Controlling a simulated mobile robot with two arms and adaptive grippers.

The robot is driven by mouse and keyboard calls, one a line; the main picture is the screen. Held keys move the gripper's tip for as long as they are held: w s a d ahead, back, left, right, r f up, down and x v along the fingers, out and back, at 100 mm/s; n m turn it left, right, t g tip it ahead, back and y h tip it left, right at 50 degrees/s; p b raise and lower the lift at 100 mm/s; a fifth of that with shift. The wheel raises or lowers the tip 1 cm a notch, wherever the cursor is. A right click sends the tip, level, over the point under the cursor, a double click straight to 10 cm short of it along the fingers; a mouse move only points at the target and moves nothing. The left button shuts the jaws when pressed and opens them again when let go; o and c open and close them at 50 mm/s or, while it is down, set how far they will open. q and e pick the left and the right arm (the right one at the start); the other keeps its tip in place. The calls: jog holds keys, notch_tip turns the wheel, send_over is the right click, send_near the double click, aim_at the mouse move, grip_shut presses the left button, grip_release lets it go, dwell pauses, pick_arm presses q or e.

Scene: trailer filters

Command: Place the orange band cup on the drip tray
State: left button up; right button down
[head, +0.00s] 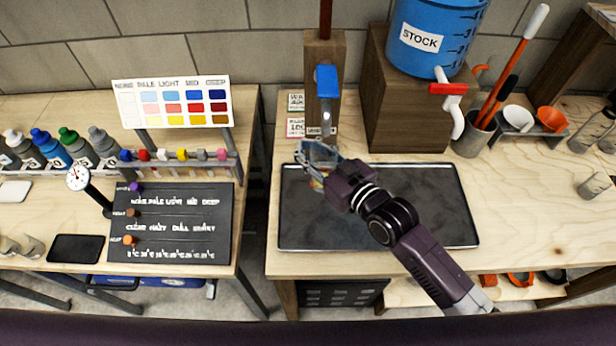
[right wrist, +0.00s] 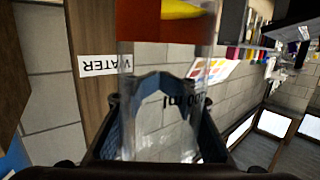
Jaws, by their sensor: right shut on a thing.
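My right gripper (head: 328,172) is shut on a clear cup (head: 314,153) and holds it over the upper left part of the dark tray. In the right wrist view the clear cup (right wrist: 160,110) stands between the fingers, with "ml" marking and an orange-red band (right wrist: 165,32) near the top of the picture. Something yellow shows at that band. The dark rectangular tray (head: 430,215), which looks like the drip tray, lies on the wooden bench. The cup looks raised off it, though its lower edge is partly hidden. My left gripper is not in view.
A wooden post with a blue-handled tap (head: 327,82) stands just behind the cup. A blue STOCK tank (head: 425,45) with a red-handled spigot (head: 447,90) sits on a wooden block at the right. A colour chart (head: 175,101) and bottles occupy the left bench.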

notch_tip(320, 180, down, 7)
jog(key=shift+s+r, duration=0.1)
jog(key=shift+s, duration=0.05)
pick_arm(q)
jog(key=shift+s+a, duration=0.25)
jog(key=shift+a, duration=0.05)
pick_arm(e)
jog(key=shift+f, duration=0.2)
jog(key=c, duration=1.5)
grip_release()
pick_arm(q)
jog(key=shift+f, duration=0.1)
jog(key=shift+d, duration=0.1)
